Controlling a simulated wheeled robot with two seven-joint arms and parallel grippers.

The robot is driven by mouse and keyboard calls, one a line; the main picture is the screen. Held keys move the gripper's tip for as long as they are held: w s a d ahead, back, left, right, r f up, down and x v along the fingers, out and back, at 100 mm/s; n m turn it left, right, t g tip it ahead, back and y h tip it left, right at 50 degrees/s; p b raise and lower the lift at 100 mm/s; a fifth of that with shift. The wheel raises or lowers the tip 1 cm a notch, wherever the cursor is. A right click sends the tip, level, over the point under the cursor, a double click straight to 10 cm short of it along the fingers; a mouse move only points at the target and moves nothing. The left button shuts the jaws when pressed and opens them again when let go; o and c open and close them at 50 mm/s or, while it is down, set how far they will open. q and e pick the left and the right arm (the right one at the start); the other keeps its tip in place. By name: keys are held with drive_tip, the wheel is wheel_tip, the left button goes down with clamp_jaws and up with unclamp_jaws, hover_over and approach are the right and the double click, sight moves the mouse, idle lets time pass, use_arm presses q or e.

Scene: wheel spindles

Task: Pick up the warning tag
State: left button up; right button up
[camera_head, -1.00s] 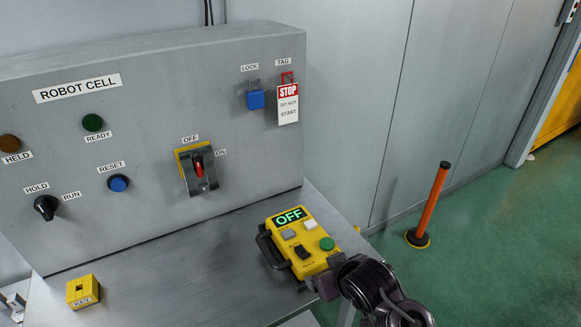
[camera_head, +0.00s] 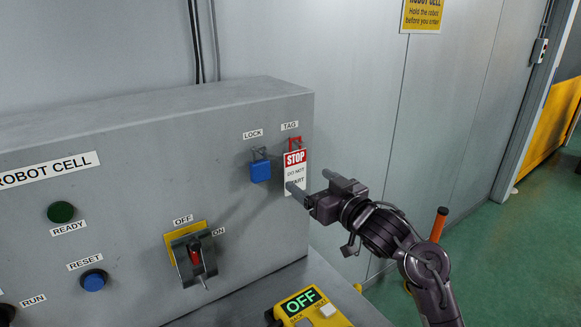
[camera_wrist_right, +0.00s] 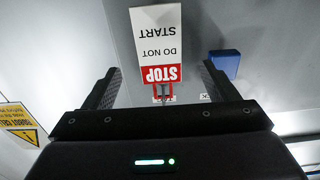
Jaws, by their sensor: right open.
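The warning tag (camera_head: 295,172) is a white card with a red STOP band, hanging from a red hook under the TAG label on the grey panel. My right gripper (camera_head: 308,183) is open in front of the tag, and one finger overlaps its lower part in the head view. In the right wrist view the tag (camera_wrist_right: 157,45) appears upside down, between and beyond the two spread fingers (camera_wrist_right: 158,85). The jaws hold nothing. I cannot tell the exact gap to the tag. My left gripper is not in view.
A blue padlock (camera_head: 260,171) hangs just left of the tag. A switch with a red lever (camera_head: 194,252) is lower left. A yellow pendant (camera_head: 312,308) reading OFF lies on the ledge below. An orange post (camera_head: 439,225) stands behind my right arm.

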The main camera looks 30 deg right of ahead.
sight(296, 169)
drive_tip(key=shift+w+r+p, duration=0.45)
drive_tip(key=shift+w+p, duration=0.1)
drive_tip(key=shift+w, duration=0.05)
drive_tip(key=shift+w+a+p, duration=0.15)
drive_tip(key=shift+w+p, duration=0.4)
drive_tip(key=shift+w, duration=0.35)
drive_tip(key=shift+w+a+f, duration=0.1)
drive_tip(key=shift+w+f, duration=0.05)
drive_tip(key=shift+w, duration=0.5)
drive_tip(key=shift+w+a+f, duration=0.1)
drive_tip(key=shift+w+f, duration=0.05)
drive_tip(key=shift+w, duration=0.45)
drive_tip(key=shift+w+f, duration=0.1)
drive_tip(key=c, duration=1.1)
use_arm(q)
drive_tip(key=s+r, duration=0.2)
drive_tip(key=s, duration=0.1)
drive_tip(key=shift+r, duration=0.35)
use_arm(e)
drive_tip(key=shift+o, duration=0.2)
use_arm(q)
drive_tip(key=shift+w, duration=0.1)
